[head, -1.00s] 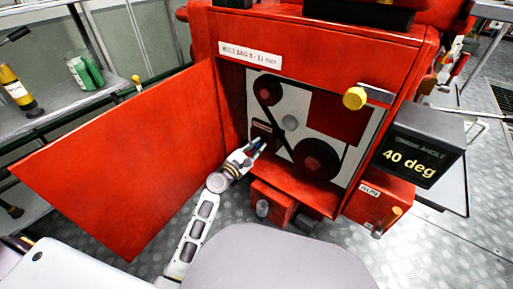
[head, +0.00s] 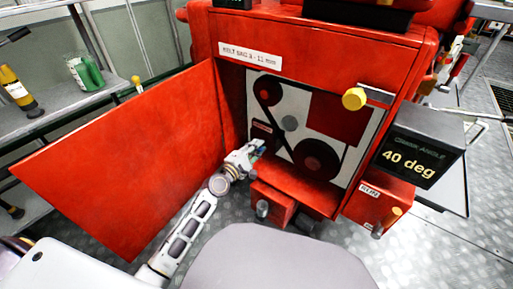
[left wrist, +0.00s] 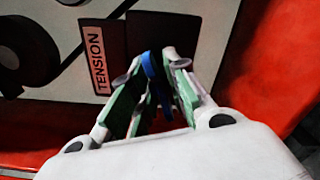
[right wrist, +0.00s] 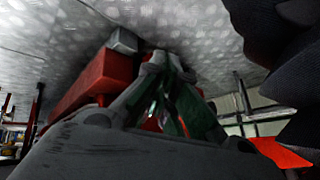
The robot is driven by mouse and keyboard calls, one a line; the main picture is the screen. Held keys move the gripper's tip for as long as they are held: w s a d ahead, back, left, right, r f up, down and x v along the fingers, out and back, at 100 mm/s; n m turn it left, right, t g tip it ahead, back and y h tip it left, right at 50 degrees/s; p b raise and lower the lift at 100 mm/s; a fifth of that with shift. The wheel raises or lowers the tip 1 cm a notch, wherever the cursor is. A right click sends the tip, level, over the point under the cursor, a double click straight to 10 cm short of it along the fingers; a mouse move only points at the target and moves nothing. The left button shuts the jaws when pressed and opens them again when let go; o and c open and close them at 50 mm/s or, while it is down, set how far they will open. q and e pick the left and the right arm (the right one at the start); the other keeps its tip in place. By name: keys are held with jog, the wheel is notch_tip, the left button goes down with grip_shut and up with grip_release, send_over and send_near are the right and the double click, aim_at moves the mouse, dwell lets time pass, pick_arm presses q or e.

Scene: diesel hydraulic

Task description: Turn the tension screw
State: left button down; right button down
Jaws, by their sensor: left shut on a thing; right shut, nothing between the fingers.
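The tension screw shows as a blue piece (left wrist: 148,66) in the left wrist view, beside the pink TENSION label (left wrist: 98,60). My left gripper (left wrist: 158,88) is shut on it, and the fingers hide much of it. In the head view my left gripper (head: 257,149) reaches into the open red cabinet, at the lower left of the belt panel (head: 285,90). A black belt runs around dark pulleys there, with the large lower pulley (head: 316,157) to the right of the gripper. My right gripper (right wrist: 165,98) is shut and empty in its wrist view, near a red box (right wrist: 97,85).
The open red door (head: 125,160) stands left of my left arm. A yellow knob (head: 354,98) sits at the cabinet's right edge. A black display (head: 415,155) reads 40 deg.

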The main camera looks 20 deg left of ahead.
pick_arm(q)
jog(key=shift+m, duration=1)
jog(key=shift+m+p, duration=0.55)
jog(key=shift+m, duration=0.35)
jog(key=m+p, duration=0.4)
jog(key=m, duration=0.3)
jog(key=shift+m+p, duration=0.8)
pick_arm(e)
jog(key=shift+s+d+r+n+g+h, duration=0.6)
jog(key=shift+d+r+g+h, duration=0.9)
jog(key=shift+r, duration=5.65)
pick_arm(q)
jog(key=shift+m+p, duration=1.15)
jog(key=shift+m, duration=0.15)
jog(key=m+p, duration=0.2)
jog(key=m, duration=0.1)
jog(key=shift+r, duration=0.1)
jog(key=shift+m+p, duration=1.2)
jog(key=shift+m, duration=0.5)
pick_arm(e)
notch_tip(320, 180, down, 10)
jog(key=s+d+g, duration=0.1)
jog(key=d, duration=0.1)
jog(key=shift+s+d+r, duration=0.25)
